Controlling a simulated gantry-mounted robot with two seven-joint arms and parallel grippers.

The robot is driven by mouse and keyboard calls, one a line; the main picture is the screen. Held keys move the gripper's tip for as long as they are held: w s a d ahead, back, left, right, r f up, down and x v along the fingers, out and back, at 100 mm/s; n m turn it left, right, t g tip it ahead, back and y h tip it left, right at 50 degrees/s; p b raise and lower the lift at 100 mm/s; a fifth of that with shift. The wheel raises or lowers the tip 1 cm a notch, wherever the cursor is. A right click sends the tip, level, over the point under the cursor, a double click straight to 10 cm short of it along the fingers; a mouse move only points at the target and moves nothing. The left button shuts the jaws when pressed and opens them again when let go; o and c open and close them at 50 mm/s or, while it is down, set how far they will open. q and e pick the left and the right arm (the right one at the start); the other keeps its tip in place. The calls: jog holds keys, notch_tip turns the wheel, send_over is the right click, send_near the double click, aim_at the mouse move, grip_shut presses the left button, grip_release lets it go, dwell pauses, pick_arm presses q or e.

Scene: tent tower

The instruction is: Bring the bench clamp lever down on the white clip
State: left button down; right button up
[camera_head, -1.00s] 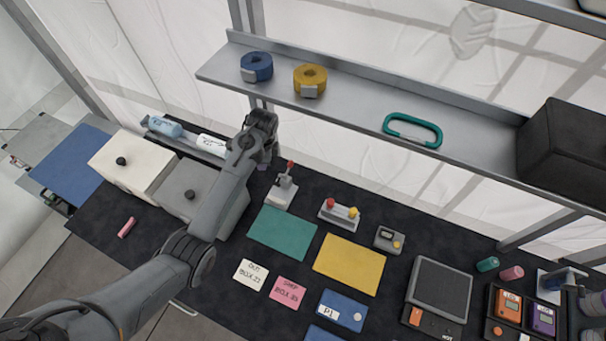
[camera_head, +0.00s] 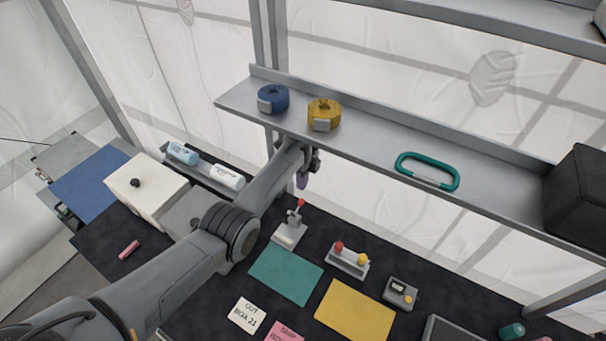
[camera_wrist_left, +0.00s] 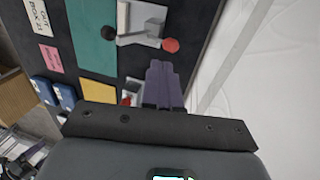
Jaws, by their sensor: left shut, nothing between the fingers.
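The bench clamp (camera_head: 290,233) stands on the dark bench top behind the green mat, its lever upright with a red knob (camera_head: 300,202) at the top. In the left wrist view the clamp (camera_wrist_left: 138,30) is at the top, with the red knob (camera_wrist_left: 170,45) just beyond my fingertips. My left gripper (camera_head: 302,182) is behind and above the clamp, below the shelf front. Its purple fingers (camera_wrist_left: 161,68) are together and empty, apart from the lever in the picture. I cannot make out a separate white clip at the clamp. My right gripper is in neither view.
The shelf (camera_head: 370,150) holding tape rolls and a green carabiner (camera_head: 428,171) hangs close above my left wrist. A small block with red and yellow knobs (camera_head: 348,260) stands right of the clamp. The green mat (camera_head: 286,273) and yellow mat (camera_head: 354,310) lie clear in front.

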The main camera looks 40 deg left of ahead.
pick_arm(q)
send_near(295, 214)
jog(key=shift+w+a+f, duration=0.1)
jog(key=shift+w+f, duration=0.3)
jog(key=shift+f, duration=0.2)
jog(key=shift+w+f, duration=0.35)
jog(key=shift+f, duration=0.3)
jog(key=shift+s+f+p, duration=0.2)
jog(key=shift+s+p, duration=0.9)
jog(key=shift+p, duration=0.05)
jog(key=shift+s+f+p, duration=0.3)
jog(key=shift+s+f, duration=0.1)
jog(key=shift+s, duration=0.2)
jog(key=shift+d, duration=0.25)
